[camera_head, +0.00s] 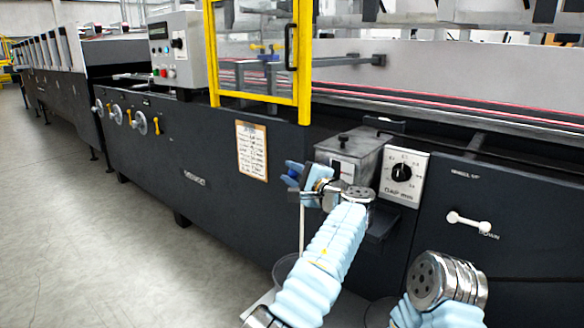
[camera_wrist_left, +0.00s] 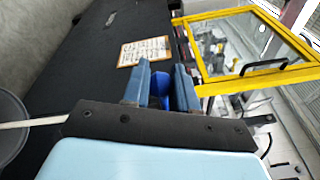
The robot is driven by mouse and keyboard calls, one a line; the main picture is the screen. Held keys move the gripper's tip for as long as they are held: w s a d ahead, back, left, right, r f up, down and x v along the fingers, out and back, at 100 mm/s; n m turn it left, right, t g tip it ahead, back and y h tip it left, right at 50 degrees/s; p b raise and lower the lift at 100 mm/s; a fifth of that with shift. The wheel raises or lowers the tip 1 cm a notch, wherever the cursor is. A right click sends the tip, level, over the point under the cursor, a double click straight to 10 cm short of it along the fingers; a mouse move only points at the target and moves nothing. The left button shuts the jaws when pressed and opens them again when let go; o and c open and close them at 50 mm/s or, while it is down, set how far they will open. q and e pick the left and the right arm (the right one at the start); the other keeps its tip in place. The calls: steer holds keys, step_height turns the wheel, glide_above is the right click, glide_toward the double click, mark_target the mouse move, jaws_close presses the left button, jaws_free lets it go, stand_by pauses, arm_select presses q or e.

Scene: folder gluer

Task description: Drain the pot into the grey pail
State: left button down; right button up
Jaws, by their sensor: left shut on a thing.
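The pot is a grey metal box (camera_head: 352,155) with a black knob on its lid, mounted on the dark machine side. My left gripper (camera_head: 295,176) is at the pot's left front. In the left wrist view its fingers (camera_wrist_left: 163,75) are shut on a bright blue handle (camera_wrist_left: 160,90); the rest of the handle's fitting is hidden. A thin pale line (camera_head: 302,232), like a stream, runs straight down from beside the gripper to the grey pail (camera_head: 284,268). The pail also shows at the left wrist view's edge (camera_wrist_left: 12,128), with the line over it. My right gripper is out of view.
A dial panel (camera_head: 404,176) is right of the pot, with a pale lever (camera_head: 468,222) beyond it. A yellow-framed guard (camera_head: 304,60) stands above left, over a posted sheet (camera_head: 252,150). Open floor (camera_head: 110,240) lies to the left.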

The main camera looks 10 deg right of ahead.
arm_select(q)
steer(key=shift+a+f, duration=0.1)
steer(key=c, duration=0.9)
jaws_free()
steer(key=shift+s+d+f+b, duration=0.1)
steer(key=shift+s+d+b, duration=0.2)
steer(key=shift+b, duration=0.1)
steer(key=b+v, duration=0.2)
steer(key=v, duration=0.3)
steer(key=shift+s+d+f+b, duration=0.1)
steer(key=shift+s+b, duration=0.05)
steer(key=shift+b, duration=0.25)
glide_toward(296, 177)
steer(key=shift+r+b+v, duration=0.25)
steer(key=shift+b+v, duration=0.15)
steer(key=shift+v, duration=0.8)
